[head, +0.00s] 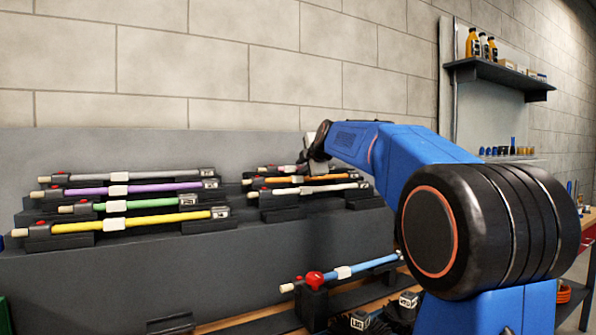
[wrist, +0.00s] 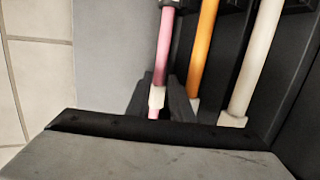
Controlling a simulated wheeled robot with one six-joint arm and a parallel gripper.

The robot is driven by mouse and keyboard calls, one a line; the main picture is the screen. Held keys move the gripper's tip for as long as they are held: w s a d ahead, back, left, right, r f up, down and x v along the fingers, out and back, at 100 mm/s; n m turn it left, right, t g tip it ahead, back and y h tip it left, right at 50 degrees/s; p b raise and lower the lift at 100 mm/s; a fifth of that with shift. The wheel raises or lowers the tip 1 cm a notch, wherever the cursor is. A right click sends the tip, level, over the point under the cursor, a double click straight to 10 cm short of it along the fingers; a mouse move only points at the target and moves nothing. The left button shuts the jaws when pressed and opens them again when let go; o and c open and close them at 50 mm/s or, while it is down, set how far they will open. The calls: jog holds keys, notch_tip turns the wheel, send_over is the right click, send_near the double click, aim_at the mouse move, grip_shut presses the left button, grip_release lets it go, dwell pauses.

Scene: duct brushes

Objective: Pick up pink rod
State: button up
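The pink rod (wrist: 164,45) runs up the middle of the wrist view, with a white collar near its lower end. The dark fingers of my gripper (wrist: 158,80) stand on either side of the rod near that collar. They look open, with narrow gaps beside the rod, and I see no clear grip. In the head view my gripper (head: 316,150) is at the right-hand group of rods, partly covering the rear ones, so the pink rod is hard to make out there.
An orange rod (wrist: 203,45) and a whitish rod (wrist: 256,60) lie close to the right of the pink one. Grey, purple, green and yellow (head: 150,222) rods rest in holders at left. A blue rod (head: 370,265) lies lower in front. A block wall (head: 210,70) rises behind.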

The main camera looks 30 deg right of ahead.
jog(key=shift+x, duration=1.1)
jog(key=shift+c, duration=0.3)
grip_shut()
jog(key=shift+r, duration=0.1)
